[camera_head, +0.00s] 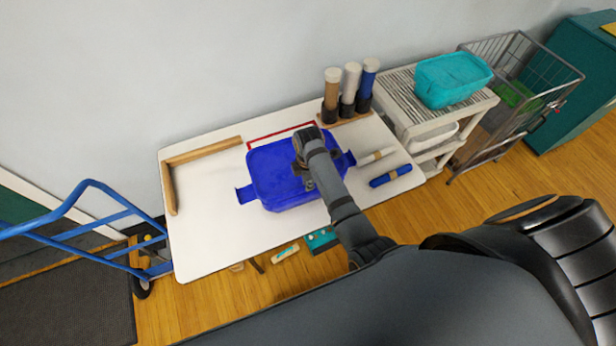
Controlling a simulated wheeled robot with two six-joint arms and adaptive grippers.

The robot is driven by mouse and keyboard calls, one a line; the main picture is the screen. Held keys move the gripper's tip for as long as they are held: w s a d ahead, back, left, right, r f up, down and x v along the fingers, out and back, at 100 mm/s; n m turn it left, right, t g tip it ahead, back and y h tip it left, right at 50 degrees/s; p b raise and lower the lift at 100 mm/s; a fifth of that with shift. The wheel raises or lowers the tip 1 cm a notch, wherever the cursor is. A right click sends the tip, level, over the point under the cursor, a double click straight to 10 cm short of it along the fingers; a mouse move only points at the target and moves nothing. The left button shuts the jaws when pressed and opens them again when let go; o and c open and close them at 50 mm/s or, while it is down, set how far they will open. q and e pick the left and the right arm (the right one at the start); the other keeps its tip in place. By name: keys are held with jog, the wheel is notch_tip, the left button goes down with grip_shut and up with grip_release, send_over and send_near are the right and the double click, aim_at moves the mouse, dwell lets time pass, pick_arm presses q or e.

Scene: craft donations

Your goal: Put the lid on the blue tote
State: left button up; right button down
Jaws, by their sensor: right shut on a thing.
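The blue tote (285,206) stands on the white table, with a blue flap or handle at its left and right ends. A flat blue surface, which looks like the lid (270,168), covers its top. Lid and tote are the same blue, so I cannot tell whether the lid is seated or slightly above the rim. My right gripper (307,182) points down at the middle of the lid and is shut on it; my wrist and forearm hide the grip and part of the lid's right half. My left gripper is not in view.
On the white table (215,235) are a wooden corner piece (172,187), a red outline (282,133), three upright rolls (350,85) and two lying rolls (390,176). A shelf with a turquoise bin (452,78) stands right; a blue hand truck (75,215) stands left. The table's left front is clear.

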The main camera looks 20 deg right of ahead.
jog(key=shift+f, duration=0.5)
jog(key=shift+w+f, duration=0.1)
jog(key=shift+f, duration=0.85)
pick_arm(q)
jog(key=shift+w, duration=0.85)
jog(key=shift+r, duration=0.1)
pick_arm(e)
jog(key=shift+f, duration=0.3)
jog(key=c, duration=1.4)
grip_release()
